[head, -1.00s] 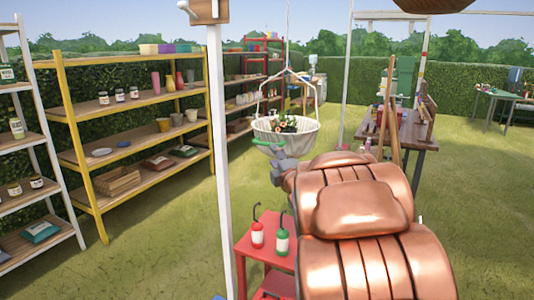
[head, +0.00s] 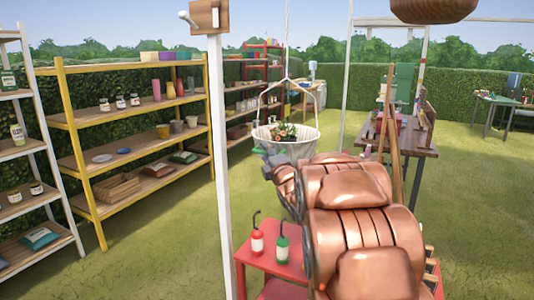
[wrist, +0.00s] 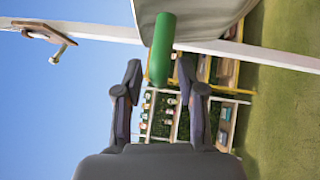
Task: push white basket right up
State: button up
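The white basket (head: 300,146) hangs from a cord by its thin white frame and holds a plant with pale flowers (head: 284,132). Its pale side (wrist: 188,22) fills the top of the wrist view. A green cylindrical handle (wrist: 162,48) sticks out beside it; a bit of green (head: 258,150) shows at the basket's left in the head view. My gripper (wrist: 160,76) is open, its dark fingers on either side of the handle's near end. I cannot tell whether they touch it. In the head view my gripper (head: 268,160) is at the basket's lower left, partly covering it.
A white post (head: 222,150) stands left of my arm. A red table (head: 262,262) with two bottles is below. Yellow shelves (head: 75,150) stand at left, and a wooden table (head: 420,151) at right. Open grass lies between.

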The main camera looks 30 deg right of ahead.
jog(key=shift+w, duration=0.2)
grip_shut()
dwell(0.3)
dwell(0.3)
